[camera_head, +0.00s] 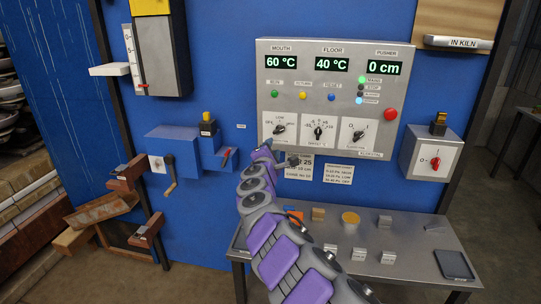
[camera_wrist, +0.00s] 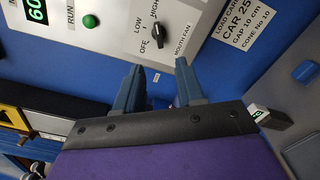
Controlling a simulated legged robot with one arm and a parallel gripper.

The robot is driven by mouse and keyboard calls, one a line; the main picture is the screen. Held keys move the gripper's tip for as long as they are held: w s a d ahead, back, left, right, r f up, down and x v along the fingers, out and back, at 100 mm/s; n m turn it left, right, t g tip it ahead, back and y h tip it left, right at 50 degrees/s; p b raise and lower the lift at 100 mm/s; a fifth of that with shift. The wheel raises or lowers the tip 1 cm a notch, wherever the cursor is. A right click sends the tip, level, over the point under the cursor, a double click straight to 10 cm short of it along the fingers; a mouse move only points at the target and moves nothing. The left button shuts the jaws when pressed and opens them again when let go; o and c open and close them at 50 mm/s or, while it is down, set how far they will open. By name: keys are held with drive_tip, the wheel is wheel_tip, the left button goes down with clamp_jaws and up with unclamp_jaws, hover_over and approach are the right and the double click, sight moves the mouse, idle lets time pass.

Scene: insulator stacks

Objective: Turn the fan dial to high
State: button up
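The fan dial is a black knob (camera_wrist: 158,35) on a white plate marked OFF, LOW, HIGH and MOUTH FAN in the wrist view. In the head view the dial (camera_head: 279,129) is the leftmost of three on the grey control panel. Which mark its pointer indicates is too small to tell surely. My gripper (camera_wrist: 158,64) is open, with two blue fingers apart and nothing between them. The fingertips are just below the knob in the wrist view, and contact does not show.
Two more dials (camera_head: 318,128) (camera_head: 353,132) sit to the right, with a red button (camera_head: 390,114) beyond. Coloured buttons and displays are above. A label plate (camera_wrist: 241,25) is beside the panel. A table (camera_head: 395,222) with small blocks stands below.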

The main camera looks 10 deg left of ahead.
drive_tip(key=shift+s+d+r, duration=0.1)
drive_tip(key=shift+s+d, duration=0.05)
drive_tip(key=shift+s, duration=1.65)
